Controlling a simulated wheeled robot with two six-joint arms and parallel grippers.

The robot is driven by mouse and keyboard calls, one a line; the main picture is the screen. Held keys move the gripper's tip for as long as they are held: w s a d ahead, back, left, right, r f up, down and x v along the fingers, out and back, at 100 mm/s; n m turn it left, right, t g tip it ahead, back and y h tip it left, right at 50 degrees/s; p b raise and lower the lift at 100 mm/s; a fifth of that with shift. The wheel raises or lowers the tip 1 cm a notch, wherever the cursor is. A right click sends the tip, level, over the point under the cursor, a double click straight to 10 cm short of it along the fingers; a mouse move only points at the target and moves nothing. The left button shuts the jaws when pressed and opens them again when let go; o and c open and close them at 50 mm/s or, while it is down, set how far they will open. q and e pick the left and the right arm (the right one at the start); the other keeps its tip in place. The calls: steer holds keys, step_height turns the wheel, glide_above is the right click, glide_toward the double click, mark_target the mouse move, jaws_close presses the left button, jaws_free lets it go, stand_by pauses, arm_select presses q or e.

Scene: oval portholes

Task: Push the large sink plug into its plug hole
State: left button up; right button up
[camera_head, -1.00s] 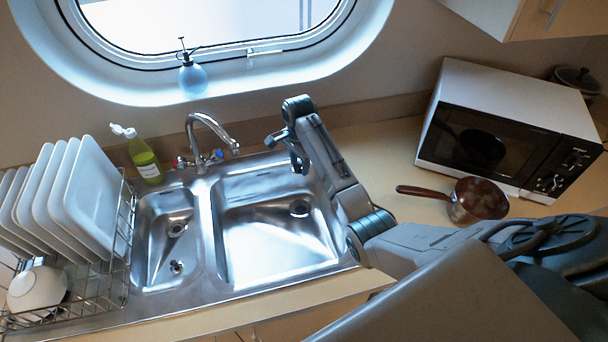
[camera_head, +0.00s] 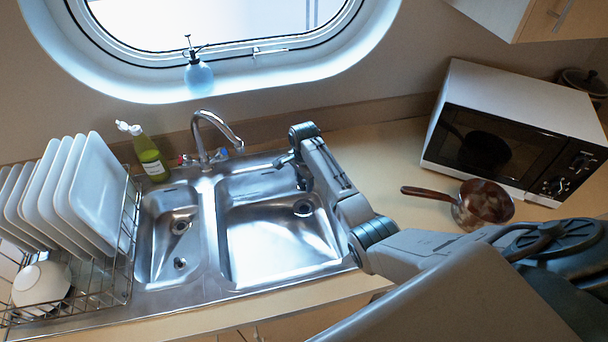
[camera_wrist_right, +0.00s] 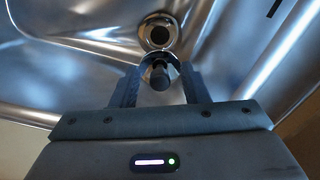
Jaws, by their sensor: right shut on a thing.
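The large sink plug (camera_wrist_right: 159,77) shows in the right wrist view as a dark knob between the fingers of my right gripper (camera_wrist_right: 159,66). My right gripper is shut on it. In the head view the right gripper (camera_head: 296,172) reaches over the back right of the large bowl (camera_head: 265,250), and the plug cannot be made out there. The large bowl's plug hole (camera_head: 303,208) is a dark round opening just in front of the gripper. In the wrist view the plug hole (camera_wrist_right: 158,33) lies straight beyond the fingertips, apart from the knob. My left gripper is not in view.
The small bowl (camera_head: 160,250) at left has its own hole (camera_head: 181,227) and a small plug (camera_head: 180,263). The tap (camera_head: 215,130) stands behind the bowls. A plate rack (camera_head: 125,235) is at left. A pan (camera_head: 484,203) and microwave (camera_head: 510,130) are at right.

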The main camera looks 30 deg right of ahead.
step_height(320, 180, down, 2)
steer(key=b, duration=0.5)
glide_toward(304, 209)
step_height(304, 209, down, 6)
steer(key=b, duration=0.6)
steer(key=shift+r, duration=0.1)
steer(key=shift+f, duration=0.2)
